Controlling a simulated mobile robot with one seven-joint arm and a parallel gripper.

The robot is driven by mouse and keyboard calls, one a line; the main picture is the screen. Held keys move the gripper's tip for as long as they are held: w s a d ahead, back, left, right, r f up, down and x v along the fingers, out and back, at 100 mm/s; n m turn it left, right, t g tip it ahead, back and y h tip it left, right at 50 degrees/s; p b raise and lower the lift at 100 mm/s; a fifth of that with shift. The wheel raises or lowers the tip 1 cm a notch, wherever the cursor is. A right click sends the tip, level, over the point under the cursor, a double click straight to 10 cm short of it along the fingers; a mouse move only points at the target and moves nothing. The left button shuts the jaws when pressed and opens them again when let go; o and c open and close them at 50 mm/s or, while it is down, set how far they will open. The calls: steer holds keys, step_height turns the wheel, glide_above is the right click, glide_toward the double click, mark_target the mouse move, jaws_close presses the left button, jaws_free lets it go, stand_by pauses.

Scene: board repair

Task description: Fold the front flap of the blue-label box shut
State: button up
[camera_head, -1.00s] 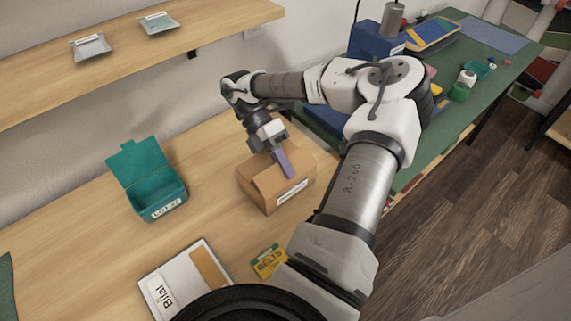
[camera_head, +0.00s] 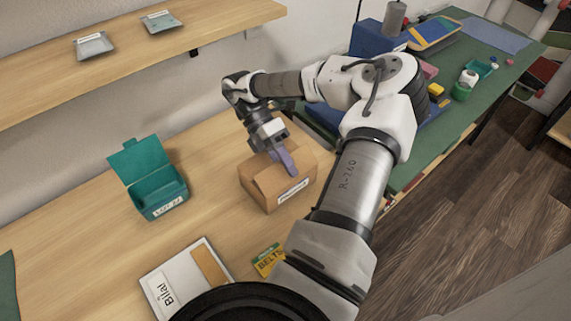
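A brown cardboard box (camera_head: 262,184) stands on the wooden table with a white label on its front side. No blue on the label can be made out at this size. My gripper (camera_head: 285,160) points down at the top of the box, with its purple fingers at or just above the top near the labelled side. Whether they touch it I cannot tell. The fingers overlap in this view, so their opening does not show. The gripper and wrist hide part of the box top, and the state of the front flap is not clear.
An open teal box (camera_head: 163,196) stands left of the cardboard box. A white binder (camera_head: 178,287) and a yellow-green BELTS packet (camera_head: 267,261) lie in front. A wall shelf (camera_head: 115,62) holds two small trays. A green-topped bench (camera_head: 480,95) with several items is at right.

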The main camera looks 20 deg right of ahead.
steer(key=shift+b+v, duration=0.4)
steer(key=shift+v, duration=3.4)
